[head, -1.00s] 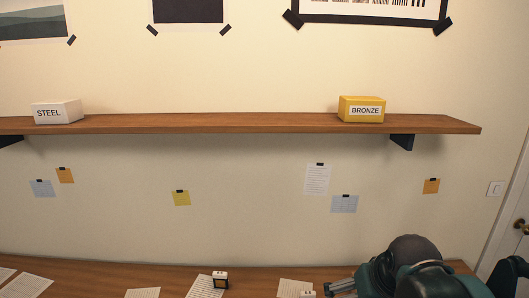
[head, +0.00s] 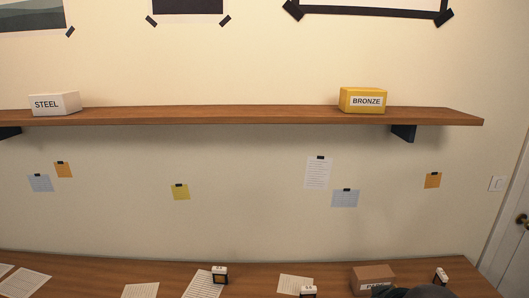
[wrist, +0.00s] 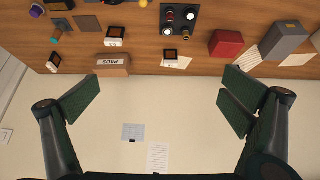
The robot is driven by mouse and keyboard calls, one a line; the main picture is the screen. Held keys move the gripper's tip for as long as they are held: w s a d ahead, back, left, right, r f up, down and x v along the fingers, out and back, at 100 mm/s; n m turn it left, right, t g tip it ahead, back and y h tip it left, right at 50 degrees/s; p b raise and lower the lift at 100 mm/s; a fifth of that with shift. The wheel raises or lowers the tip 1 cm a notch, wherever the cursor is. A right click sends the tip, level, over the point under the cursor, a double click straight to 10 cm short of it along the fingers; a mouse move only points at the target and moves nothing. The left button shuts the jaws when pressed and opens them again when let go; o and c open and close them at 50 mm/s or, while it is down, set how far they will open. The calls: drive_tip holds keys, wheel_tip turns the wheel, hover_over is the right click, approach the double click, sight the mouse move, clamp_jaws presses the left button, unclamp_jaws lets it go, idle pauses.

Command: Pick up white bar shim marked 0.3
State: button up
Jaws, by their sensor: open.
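Several small white-topped pieces with dark lower parts stand on the wooden bench. In the head view one is at left (head: 220,274), one at the bottom edge (head: 308,290) and one at far right (head: 441,276). In the wrist view such pieces show at left (wrist: 54,62), upper left (wrist: 114,36) and centre (wrist: 170,55). Their markings are too small to read, so I cannot tell which is the 0.3 shim. My gripper (wrist: 160,100) is open and empty, its green-padded fingers wide apart, with the wall behind and the bench beyond the fingertips.
A brown box marked PADS (wrist: 114,66) stands on the bench (wrist: 150,68), near the pieces. A dark tray (wrist: 192,12) with round parts, a red box (wrist: 226,43) and a grey block (wrist: 284,40) stand beyond. A wall shelf (head: 240,117) carries STEEL (head: 55,103) and BRONZE (head: 363,100) boxes.

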drive_tip(key=shift+c, duration=0.2)
drive_tip(key=c, duration=2.3)
drive_tip(key=shift+o, duration=0.2)
drive_tip(key=shift+w, duration=0.1)
drive_tip(key=w+d+f+n+g+h, duration=0.1)
drive_tip(key=w+d+f+n+g, duration=0.1)
drive_tip(key=w+d+f+n, duration=0.3)
drive_tip(key=w+d+f+n+g+h, duration=0.25)
drive_tip(key=w+f+n, duration=0.2)
drive_tip(key=w, duration=0.35)
drive_tip(key=shift+w+d+f+n+g+h+b, duration=0.15)
drive_tip(key=shift+w+d+f+n+g, duration=0.35)
drive_tip(key=shift+w+d+f+n, duration=1.25)
drive_tip(key=shift+w+d+f+n+g+h+b, duration=0.15)
drive_tip(key=shift+w+d+f+n+g, duration=0.55)
drive_tip(key=shift+f, duration=2.15)
drive_tip(key=shift+w+d+f+n+g+h+b, duration=0.2)
drive_tip(key=shift+w+d+f+n, duration=0.65)
drive_tip(key=shift+f+n, duration=1.05)
drive_tip(key=shift+f+m, duration=0.4)
